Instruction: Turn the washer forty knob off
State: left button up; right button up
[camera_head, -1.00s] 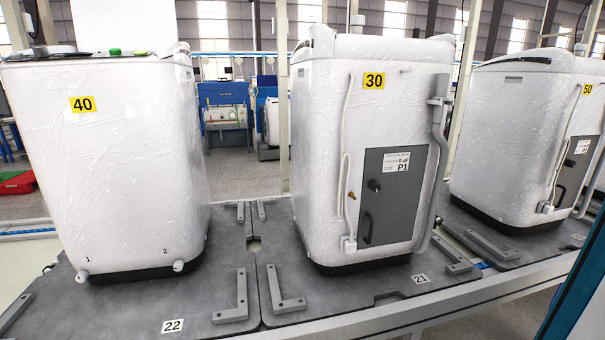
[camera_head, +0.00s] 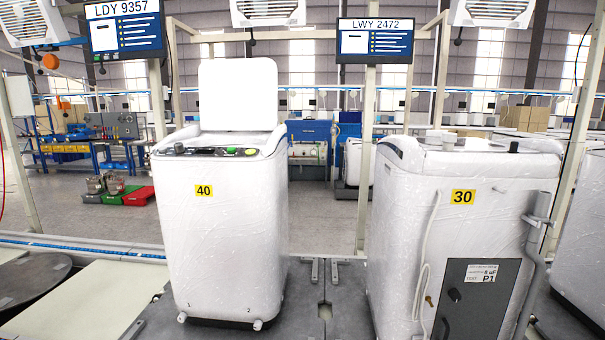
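The washer with the yellow 40 label (camera_head: 222,240) stands upright left of centre in the head view, wrapped in clear film. Its lid (camera_head: 238,95) is raised. Its control panel (camera_head: 205,151) runs along the top front edge. A dark knob (camera_head: 179,148) sits at the panel's left end, with a green button and a yellow button further right. The knob is too small to tell its setting. Neither of my grippers is in view.
The washer labelled 30 (camera_head: 405,220) stands close on the right, with a grey panel and a side hose. Both washers stand on grey pallets (camera_head: 300,290). Screens (camera_head: 375,40) hang above. Red and green bins (camera_head: 137,196) lie on the floor behind left.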

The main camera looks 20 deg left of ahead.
aim_at(179, 147)
jog(key=u, duration=1.35)
jog(key=i+l+u, duration=0.2)
jog(key=l+u, duration=0.15)
